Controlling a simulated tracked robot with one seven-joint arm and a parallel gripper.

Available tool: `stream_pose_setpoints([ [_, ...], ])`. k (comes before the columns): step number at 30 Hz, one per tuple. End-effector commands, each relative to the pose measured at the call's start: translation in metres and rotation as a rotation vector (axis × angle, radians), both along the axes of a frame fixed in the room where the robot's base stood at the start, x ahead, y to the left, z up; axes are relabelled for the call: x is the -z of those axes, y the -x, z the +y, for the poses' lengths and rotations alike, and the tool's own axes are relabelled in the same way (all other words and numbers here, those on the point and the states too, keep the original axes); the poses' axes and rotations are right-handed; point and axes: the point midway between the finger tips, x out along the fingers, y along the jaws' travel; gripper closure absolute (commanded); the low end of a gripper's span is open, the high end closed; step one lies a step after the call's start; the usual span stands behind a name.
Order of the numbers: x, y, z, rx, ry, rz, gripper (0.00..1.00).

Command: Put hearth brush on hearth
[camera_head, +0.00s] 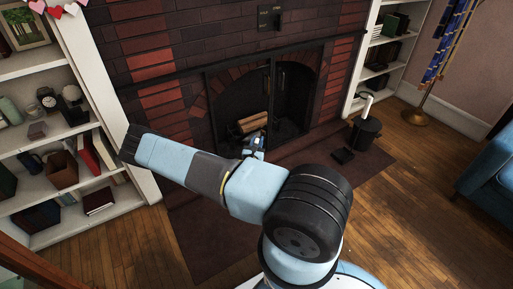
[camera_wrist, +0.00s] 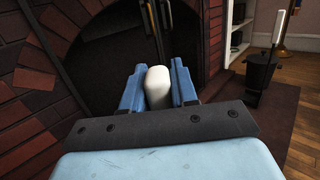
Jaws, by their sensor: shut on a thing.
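My gripper (camera_wrist: 157,72) is shut on a white, rounded object, apparently the hearth brush (camera_wrist: 158,88), held between its two blue fingers. Only the white end shows in the wrist view; the rest of it is hidden. In the head view my gripper (camera_head: 254,144) is small and partly hidden behind my arm, in front of the fireplace opening. The hearth (camera_head: 205,245) is a dark reddish slab on the floor before the fireplace. Its right part shows in the wrist view (camera_wrist: 272,118). I cannot tell the height of the brush above the hearth.
Logs (camera_head: 253,122) lie in the firebox. White shelves flank the brick fireplace. A blue armchair (camera_head: 485,180) is at right. Wood floor at front right is clear.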

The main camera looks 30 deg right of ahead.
Motion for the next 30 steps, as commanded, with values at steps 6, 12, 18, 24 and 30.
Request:
stream_pose_setpoints([
  [6,0.009,-0.008,-0.003,0.001,0.002,-0.002,1.00],
  [12,0.024,-0.013,-0.005,0.000,0.001,0.000,1.00],
  [18,0.044,-0.013,-0.005,0.001,0.003,-0.002,1.00],
  [24,0.045,-0.013,-0.005,0.002,0.002,-0.002,1.00],
  [30,0.047,-0.013,-0.005,0.002,0.001,-0.001,0.69],
])
